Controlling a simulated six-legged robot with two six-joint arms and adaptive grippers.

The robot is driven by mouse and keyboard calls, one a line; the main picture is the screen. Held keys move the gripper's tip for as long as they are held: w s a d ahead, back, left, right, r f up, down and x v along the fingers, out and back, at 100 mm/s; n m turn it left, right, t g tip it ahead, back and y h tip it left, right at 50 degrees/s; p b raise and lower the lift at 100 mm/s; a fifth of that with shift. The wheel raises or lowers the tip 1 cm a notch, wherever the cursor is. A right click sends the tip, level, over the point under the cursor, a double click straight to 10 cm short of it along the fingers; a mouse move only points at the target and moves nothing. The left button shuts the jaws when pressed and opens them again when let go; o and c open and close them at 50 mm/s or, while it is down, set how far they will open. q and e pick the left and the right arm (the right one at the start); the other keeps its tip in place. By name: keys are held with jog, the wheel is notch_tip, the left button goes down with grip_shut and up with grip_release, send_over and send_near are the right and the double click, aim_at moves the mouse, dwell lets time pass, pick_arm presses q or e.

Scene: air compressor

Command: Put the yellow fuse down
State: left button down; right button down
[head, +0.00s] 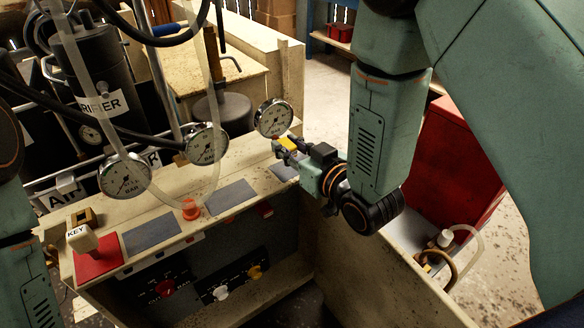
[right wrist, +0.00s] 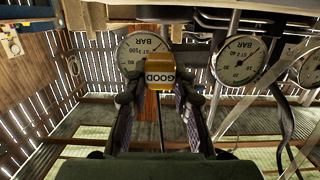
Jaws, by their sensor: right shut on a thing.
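The yellow fuse (head: 287,144) is held at the right end of the cream bench ledge, just above or at a grey pad (head: 285,172); I cannot tell whether it touches. My right gripper (head: 288,151) is shut on it. In the right wrist view the fuse (right wrist: 160,76) sits between the two fingers of the gripper (right wrist: 157,92), with a "GOOD" label that reads upside down. My left gripper is out of view; only its arm shows at the left edge.
Several pressure gauges stand behind the ledge, one (head: 274,118) close behind the fuse. More grey pads (head: 230,197) lie along the ledge, with an orange-red piece (head: 190,209) between two. A "KEY" block (head: 82,238) stands on a red pad (head: 99,260). Hoses hang at left.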

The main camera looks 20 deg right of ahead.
aim_at(288, 178)
jog(key=shift+a+f, duration=0.15)
jog(key=shift+f, duration=0.5)
jog(key=shift+s+a+f, duration=0.15)
jog(key=shift+f, duration=0.25)
jog(key=f+b, duration=0.1)
jog(key=f, duration=0.2)
jog(key=shift+d+f, duration=0.1)
jog(key=shift+d, duration=0.1)
jog(key=shift+a, duration=0.1)
